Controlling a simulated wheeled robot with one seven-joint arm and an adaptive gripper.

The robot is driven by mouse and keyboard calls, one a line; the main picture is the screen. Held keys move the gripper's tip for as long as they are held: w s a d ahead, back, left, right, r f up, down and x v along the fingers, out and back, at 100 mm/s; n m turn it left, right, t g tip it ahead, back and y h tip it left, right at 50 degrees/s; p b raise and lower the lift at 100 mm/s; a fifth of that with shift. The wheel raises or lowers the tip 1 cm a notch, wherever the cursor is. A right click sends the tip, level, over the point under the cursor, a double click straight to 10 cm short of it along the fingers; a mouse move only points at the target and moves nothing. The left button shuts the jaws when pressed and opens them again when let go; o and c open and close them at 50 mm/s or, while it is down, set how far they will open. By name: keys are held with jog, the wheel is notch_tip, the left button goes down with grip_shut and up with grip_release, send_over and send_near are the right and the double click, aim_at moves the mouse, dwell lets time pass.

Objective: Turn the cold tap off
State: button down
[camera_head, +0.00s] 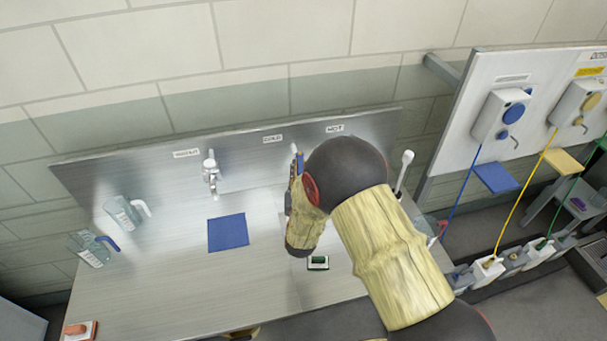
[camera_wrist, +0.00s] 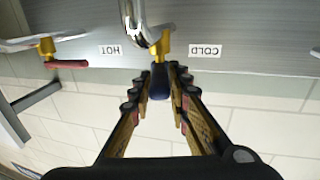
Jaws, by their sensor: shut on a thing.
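The cold tap has a brass body (camera_wrist: 164,46) and a blue handle (camera_wrist: 160,84), seen in the wrist view beside the COLD label (camera_wrist: 205,50). My gripper (camera_wrist: 166,78) has one finger on each side of the blue handle and is shut on it. The handle points down in that picture, in line with the fingers. In the head view my gripper (camera_head: 296,164) is at the steel back panel near the COLD label (camera_head: 272,139); my arm hides most of the tap there.
The hot tap's red handle (camera_wrist: 66,64) is left of the cold tap in the wrist view. In the head view another tap (camera_head: 211,172) stands to the left, above a blue cloth (camera_head: 228,232). Clear jugs (camera_head: 122,214) and a green-topped block (camera_head: 318,263) are on the counter.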

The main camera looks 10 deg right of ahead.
jog(key=w+a+m+g+h+b, duration=0.4)
jog(key=a+m+g+h+b, duration=0.1)
jog(key=m+g+h, duration=0.5)
jog(key=shift+m+h, duration=0.3)
jog(key=shift+h, duration=0.8)
jog(key=shift+w+r+g, duration=0.15)
jog(key=shift+g, duration=0.15)
jog(key=c, duration=1.7)
grip_release()
jog(key=shift+d, duration=0.1)
notch_tip(320, 180, up, 10)
jog(key=shift+f, duration=0.15)
